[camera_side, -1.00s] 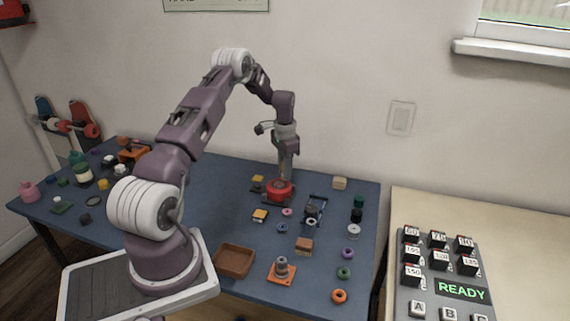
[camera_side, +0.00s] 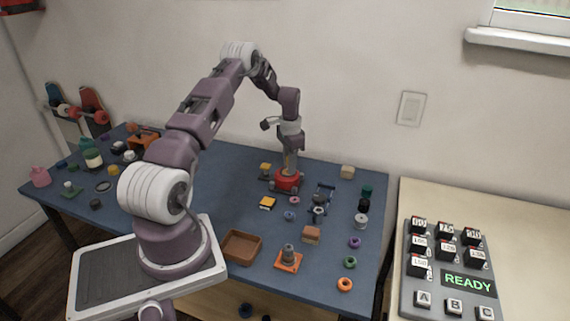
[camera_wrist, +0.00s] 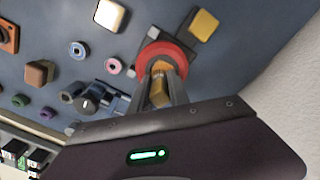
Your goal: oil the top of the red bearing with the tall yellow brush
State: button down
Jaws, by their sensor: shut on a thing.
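The red bearing (camera_side: 287,184) is a round red ring on a dark base on the blue mat. It also shows in the wrist view (camera_wrist: 140,62), partly hidden by my fingers. My gripper (camera_wrist: 160,84) is directly over it, pointing down. It is shut on a narrow yellow-tan piece (camera_wrist: 159,94), which looks like the yellow brush. Its lower end is hidden between the fingers, so I cannot tell whether it touches the bearing top. In the side view my gripper (camera_side: 290,166) is upright, with its tips at or just above the bearing.
A yellow block (camera_side: 265,167) is close left of the bearing, and another yellow-topped block (camera_side: 267,203) is in front. A blue-framed device (camera_side: 322,198) stands to the right. A brown tray (camera_side: 241,246) and an orange-based part (camera_side: 289,258) are nearer. Bare mat lies left of the bearing.

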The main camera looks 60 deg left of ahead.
jog(key=shift+w+d, duration=0.35)
jog(key=shift+w+r, duration=0.1)
jog(key=shift+r, duration=3.95)
jog(key=shift+d, duration=0.1)
